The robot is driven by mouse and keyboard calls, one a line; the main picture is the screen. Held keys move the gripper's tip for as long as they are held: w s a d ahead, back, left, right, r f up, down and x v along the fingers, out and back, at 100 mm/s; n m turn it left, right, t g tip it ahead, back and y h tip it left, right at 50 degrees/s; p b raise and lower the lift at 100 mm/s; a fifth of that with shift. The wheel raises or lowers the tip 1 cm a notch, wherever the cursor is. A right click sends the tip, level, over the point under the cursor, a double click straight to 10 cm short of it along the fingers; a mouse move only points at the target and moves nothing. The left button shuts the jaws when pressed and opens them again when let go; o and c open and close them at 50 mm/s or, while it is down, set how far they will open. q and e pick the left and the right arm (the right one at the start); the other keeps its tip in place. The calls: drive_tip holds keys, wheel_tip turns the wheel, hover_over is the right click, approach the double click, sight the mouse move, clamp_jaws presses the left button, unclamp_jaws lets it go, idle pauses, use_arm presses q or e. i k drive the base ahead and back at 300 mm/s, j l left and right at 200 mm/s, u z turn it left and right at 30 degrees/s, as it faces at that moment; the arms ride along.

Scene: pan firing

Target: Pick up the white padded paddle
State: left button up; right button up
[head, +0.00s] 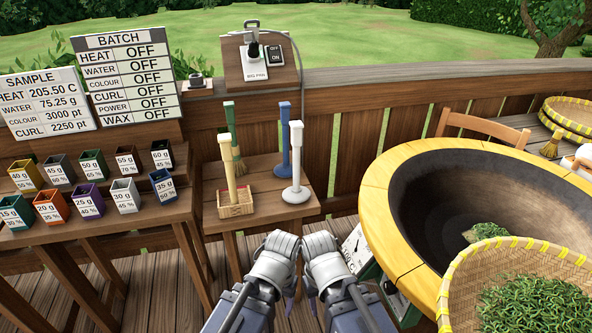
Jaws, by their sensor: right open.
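The white padded paddle (296,165) stands upright on the small wooden table (262,213), its round white pad down and its handle up. My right gripper (326,255) is below and slightly right of it in the head view, apart from it, open and empty. My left gripper (276,255) is beside the right one, also apart from the paddle. Its fingers are hidden, so I cannot tell whether it is open.
A blue paddle (284,140) stands just behind the white one. A wooden-handled tool (229,165) with a woven head and a green brush (236,150) stand to the left. The large wood-rimmed pan (385,225) and a basket of leaves (455,300) are at right.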

sight(297, 194)
drive_tip(key=z, duration=1)
drive_tip(key=k, duration=0.3)
drive_tip(key=j+u, duration=0.1)
drive_tip(key=i+j+u, duration=0.25)
drive_tip(key=i+j, duration=0.15)
drive_tip(key=i, duration=0.1)
